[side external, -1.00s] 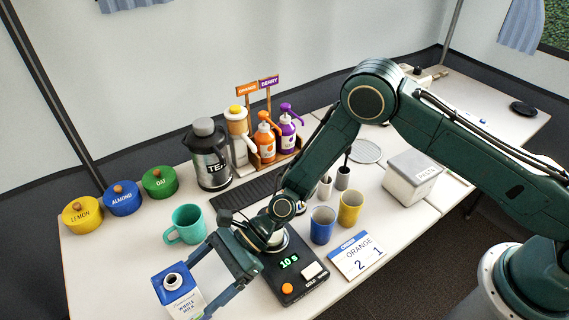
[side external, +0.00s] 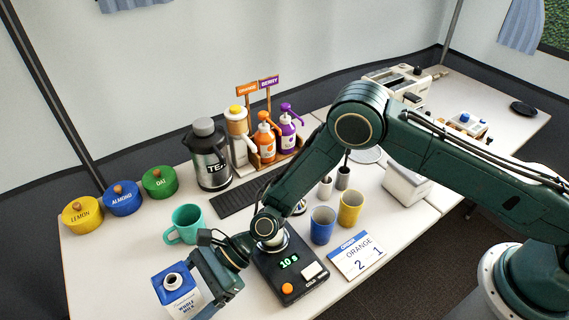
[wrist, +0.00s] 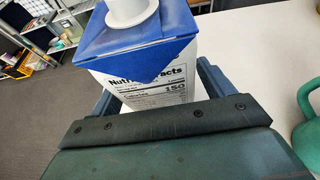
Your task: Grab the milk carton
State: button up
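The milk carton (side external: 178,289), white with a blue top and a white cap, stands upright at the near left of the table in the side view. In the wrist view the carton (wrist: 150,82) fills the space between my fingers, its nutrition label facing my palm. My gripper (side external: 207,282) is low and level at the carton, with one finger on either side of it. The fingers look spread, with slight room beside the carton; their tips are partly hidden behind it.
A teal mug (side external: 186,224) stands close behind my gripper and shows at the right in the wrist view (wrist: 308,112). A black scale (side external: 290,275) lies under my wrist. Blue (side external: 322,226) and yellow (side external: 349,209) cups stand to the right. The table's front edge is near the carton.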

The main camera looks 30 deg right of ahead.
jog(key=c, duration=1)
jog(key=shift+r, duration=0.3)
jog(key=shift+r, duration=9.65)
